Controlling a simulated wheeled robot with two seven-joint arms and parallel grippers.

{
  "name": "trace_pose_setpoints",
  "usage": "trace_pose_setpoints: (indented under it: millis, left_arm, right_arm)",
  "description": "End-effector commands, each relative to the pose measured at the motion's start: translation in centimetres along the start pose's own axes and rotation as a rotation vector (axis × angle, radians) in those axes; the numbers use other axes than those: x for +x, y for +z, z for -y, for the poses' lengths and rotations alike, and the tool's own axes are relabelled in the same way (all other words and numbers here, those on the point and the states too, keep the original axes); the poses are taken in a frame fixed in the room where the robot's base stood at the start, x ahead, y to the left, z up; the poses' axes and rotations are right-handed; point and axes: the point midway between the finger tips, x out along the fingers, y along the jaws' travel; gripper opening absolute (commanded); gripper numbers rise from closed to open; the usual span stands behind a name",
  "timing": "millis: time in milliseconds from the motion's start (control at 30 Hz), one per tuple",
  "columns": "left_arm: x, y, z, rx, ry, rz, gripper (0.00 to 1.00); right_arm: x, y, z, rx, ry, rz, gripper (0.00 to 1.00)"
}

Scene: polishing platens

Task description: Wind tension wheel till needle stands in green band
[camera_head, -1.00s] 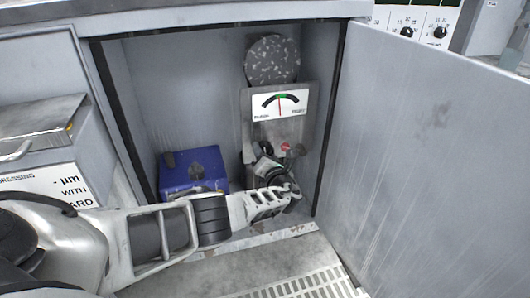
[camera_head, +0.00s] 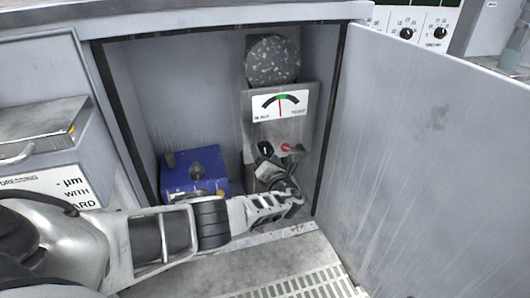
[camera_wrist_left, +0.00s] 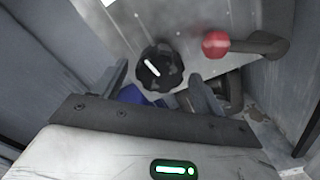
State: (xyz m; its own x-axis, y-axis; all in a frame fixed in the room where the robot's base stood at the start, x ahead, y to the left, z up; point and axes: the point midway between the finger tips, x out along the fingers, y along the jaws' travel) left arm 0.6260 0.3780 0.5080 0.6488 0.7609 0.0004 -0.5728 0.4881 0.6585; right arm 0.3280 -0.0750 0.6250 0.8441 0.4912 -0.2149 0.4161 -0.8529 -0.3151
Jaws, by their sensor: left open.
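The gauge (camera_head: 280,105) is a white plate with a black arc, a small green band at its top and a red needle. The needle points nearly straight up, at the green band as far as I can tell. A black knob with a white mark, apparently the tension wheel (camera_head: 265,149), sits below it on the grey panel. In the left wrist view the wheel (camera_wrist_left: 160,68) lies just beyond and between the fingertips. My left gripper (camera_head: 287,183) is open, in front of and below the wheel; the wrist view shows its two fingers spread (camera_wrist_left: 163,88). My right gripper is out of view.
A red-ended lever (camera_wrist_left: 215,44) is close to the right of the wheel. A blue box (camera_head: 195,170) stands left in the cabinet, and a speckled disc (camera_head: 272,60) is above the gauge. The open cabinet door (camera_head: 430,150) bounds the right side.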

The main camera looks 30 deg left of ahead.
Motion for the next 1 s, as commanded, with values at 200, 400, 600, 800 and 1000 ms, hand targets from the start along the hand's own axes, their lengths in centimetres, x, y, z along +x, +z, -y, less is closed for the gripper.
trace_pose_setpoints:
  millis: [200,400,600,800,1000]
  left_arm:
    - [-5.1,0.5,-0.4,0.001,-0.007,-0.002,0.71]
    - [-9.9,0.3,-0.3,0.000,-0.006,-0.003,0.71]
    - [-13.2,0.1,-0.1,0.001,-0.004,-0.002,0.71]
    - [-14.5,0.0,-0.1,0.001,-0.002,-0.002,0.71]
    - [-14.6,-0.1,0.0,0.001,-0.001,-0.002,0.71]
  right_arm:
    - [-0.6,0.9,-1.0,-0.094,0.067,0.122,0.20]
    - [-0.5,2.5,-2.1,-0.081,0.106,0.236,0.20]
    - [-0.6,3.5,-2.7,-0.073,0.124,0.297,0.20]
    - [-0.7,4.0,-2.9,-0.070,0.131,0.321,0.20]
    - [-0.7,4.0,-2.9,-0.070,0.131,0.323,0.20]
